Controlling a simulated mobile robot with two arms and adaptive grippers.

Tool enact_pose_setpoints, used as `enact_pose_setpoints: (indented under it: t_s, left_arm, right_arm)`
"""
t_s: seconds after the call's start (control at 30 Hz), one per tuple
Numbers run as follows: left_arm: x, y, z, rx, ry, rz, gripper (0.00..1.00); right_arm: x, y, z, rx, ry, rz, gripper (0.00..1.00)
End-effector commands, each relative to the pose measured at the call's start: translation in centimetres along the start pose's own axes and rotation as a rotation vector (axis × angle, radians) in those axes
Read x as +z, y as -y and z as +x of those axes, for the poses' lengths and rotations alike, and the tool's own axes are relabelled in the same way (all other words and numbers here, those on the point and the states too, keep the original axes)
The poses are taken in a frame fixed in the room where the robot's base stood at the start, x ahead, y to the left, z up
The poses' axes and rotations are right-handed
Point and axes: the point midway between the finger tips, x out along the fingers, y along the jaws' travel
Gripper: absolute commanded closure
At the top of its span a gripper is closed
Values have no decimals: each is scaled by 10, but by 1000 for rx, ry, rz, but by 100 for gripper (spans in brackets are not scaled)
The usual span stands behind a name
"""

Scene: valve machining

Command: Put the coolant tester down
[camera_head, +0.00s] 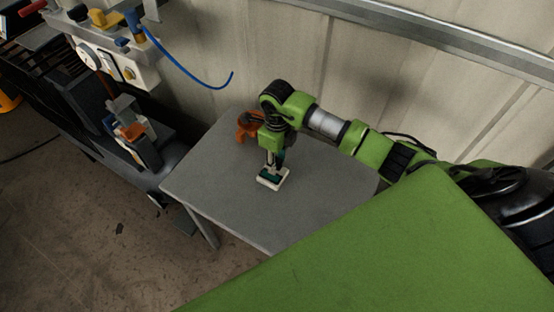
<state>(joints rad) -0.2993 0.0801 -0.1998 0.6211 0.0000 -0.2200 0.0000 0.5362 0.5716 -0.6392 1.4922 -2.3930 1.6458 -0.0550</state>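The coolant tester (273,178) is a small white and teal thing at the left-middle of the grey table (232,213). It is at or just above the table top; I cannot tell whether it touches. My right gripper (270,165) points down onto it from above, with its fingers at the tester's upper part. The fingers look closed around it, but they are small and partly hidden by the wrist. My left gripper is not in view.
An orange thing (247,127) sits on the table's back edge, partly behind my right wrist. A machine with a gauge (88,57) and a blue hose (191,72) stands at the left. A wall runs behind. The table's front is clear.

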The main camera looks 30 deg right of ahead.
Motion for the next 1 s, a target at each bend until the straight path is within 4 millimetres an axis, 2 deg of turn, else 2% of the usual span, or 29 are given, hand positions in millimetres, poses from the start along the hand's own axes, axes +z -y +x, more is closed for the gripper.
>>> enact_pose_setpoints:
  t_s: [0.2,0.27,0.7,0.83,1.0]
  left_arm:
    - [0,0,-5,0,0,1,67]
    - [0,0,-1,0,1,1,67]
    - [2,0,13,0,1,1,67]
    - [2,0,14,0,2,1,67]
    - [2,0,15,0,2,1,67]
  right_arm:
    - [0,0,-6,1,1,0,67]
    - [1,1,-12,-2,4,-1,67]
    - [1,1,-100,-2,4,0,67]
    - [1,0,-115,-1,2,-1,67]
    - [0,0,-123,0,0,1,67]
